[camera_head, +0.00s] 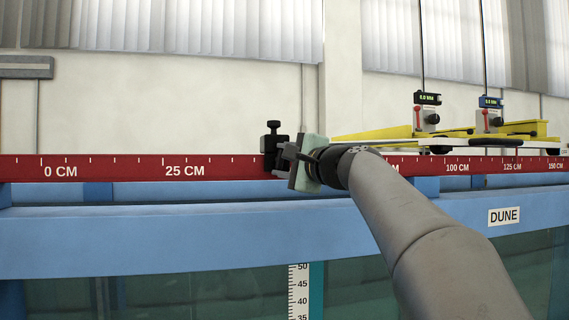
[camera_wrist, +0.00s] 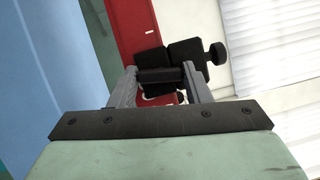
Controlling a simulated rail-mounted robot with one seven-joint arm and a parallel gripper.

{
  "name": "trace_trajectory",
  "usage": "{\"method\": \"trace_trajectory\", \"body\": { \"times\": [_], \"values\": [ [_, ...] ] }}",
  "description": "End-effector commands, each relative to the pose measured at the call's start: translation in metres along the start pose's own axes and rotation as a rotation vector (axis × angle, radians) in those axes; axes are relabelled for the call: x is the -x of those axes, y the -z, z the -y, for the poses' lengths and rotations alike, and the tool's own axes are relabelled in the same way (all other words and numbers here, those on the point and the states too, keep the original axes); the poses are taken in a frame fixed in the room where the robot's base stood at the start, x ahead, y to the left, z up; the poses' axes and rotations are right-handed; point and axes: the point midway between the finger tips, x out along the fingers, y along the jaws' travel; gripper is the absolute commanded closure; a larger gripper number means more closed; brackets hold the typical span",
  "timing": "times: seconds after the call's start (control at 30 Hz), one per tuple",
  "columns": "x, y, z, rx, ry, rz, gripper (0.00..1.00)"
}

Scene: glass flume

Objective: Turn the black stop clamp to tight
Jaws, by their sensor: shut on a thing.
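The black stop clamp (camera_head: 274,138) sits on the red scale rail (camera_head: 110,168), right of the 25 CM mark, with a screw knob standing up on top. In the wrist view the clamp (camera_wrist: 183,50) is beyond my fingers, its top knob pointing right. My gripper (camera_head: 286,153) is at the clamp's near face. In the wrist view my gripper (camera_wrist: 160,80) has its two grey fingers on either side of a short black bar-like part of the clamp and is shut on it. My gripper and wrist hide part of the clamp's near side in the head view.
A blue flume beam (camera_head: 150,235) runs below the rail, with glass under it. The rail left of the clamp is clear.

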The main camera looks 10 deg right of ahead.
Motion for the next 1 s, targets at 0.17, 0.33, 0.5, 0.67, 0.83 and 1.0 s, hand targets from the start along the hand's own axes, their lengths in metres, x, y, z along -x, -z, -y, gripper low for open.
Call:
{"method": "trace_trajectory", "body": {
  "times": [0.17,0.33,0.5,0.67,0.83,1.0],
  "values": [
    [0.0,0.0,-0.001,-0.003,-0.001,0.0,0.79],
    [0.0,0.001,-0.001,-0.003,-0.001,0.0,0.43],
    [0.0,0.0,-0.001,-0.002,-0.001,0.0,0.35],
    [0.001,0.0,0.0,-0.001,0.0,0.0,0.35],
    [0.017,0.001,-0.001,0.0,0.001,-0.003,0.35],
    [0.054,0.0,-0.002,0.0,0.002,-0.003,0.35]
  ]
}}
